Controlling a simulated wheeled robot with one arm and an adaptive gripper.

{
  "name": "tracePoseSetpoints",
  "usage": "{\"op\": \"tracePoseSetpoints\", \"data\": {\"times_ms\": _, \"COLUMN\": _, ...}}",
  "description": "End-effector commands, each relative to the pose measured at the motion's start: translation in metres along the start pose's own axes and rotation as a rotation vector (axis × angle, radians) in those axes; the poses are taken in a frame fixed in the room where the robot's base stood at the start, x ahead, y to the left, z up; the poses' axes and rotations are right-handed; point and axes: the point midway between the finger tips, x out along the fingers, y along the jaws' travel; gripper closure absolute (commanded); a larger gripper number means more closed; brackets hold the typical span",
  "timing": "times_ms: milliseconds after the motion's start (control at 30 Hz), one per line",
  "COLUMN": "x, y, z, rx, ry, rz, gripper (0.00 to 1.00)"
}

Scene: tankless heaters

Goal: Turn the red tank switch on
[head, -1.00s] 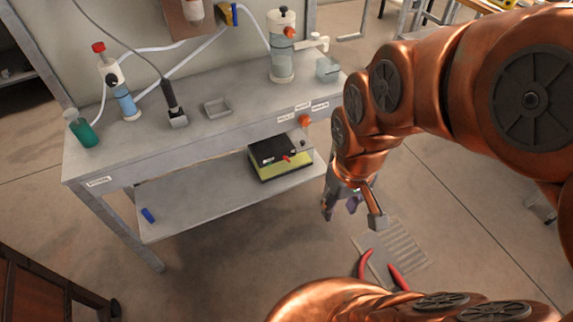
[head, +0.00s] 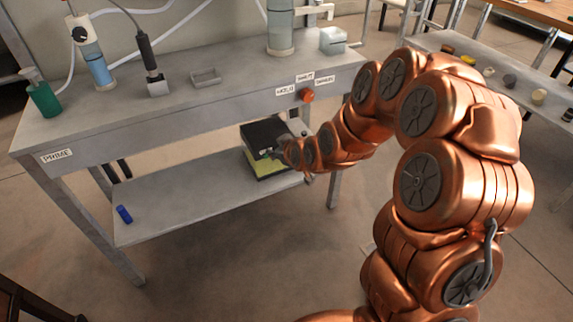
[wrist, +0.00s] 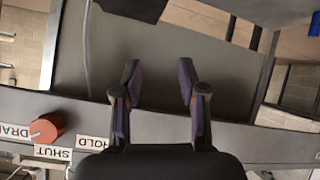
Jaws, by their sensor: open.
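A red-orange round knob (head: 306,95) sits on the bench's front edge, by white labels. In the wrist view the knob (wrist: 47,127) is at the lower left, beside upside-down labels reading HOLD, SHUT and DRAIN. A black-topped box with a yellow-green lower part (head: 262,135) stands on the lower shelf. The red part seen earlier on this box cannot be made out now. My gripper (head: 285,150) is at the box's right front, partly hidden by my arm. In the wrist view my gripper (wrist: 159,78) is open, with nothing between its fingers.
The grey bench (head: 130,120) carries a green-filled cup (head: 44,99), a blue-filled cylinder (head: 99,70), a black-handled tool (head: 150,62) and a small tray (head: 205,77). A blue item (head: 124,214) lies on the lower shelf (head: 180,200). The floor in front is clear.

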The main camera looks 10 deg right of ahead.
Motion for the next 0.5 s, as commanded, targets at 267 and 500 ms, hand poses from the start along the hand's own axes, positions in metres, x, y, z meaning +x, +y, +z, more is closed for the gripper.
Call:
{"op": "tracePoseSetpoints", "data": {"times_ms": 267, "x": 0.091, "y": 0.009, "z": 0.053, "rx": -0.054, "ry": 0.214, "rz": 0.151, "gripper": 0.59}}
{"op": "tracePoseSetpoints", "data": {"times_ms": 500, "x": 0.137, "y": 0.027, "z": 0.1, "rx": -0.096, "ry": 0.362, "rz": 0.33, "gripper": 0.59}}
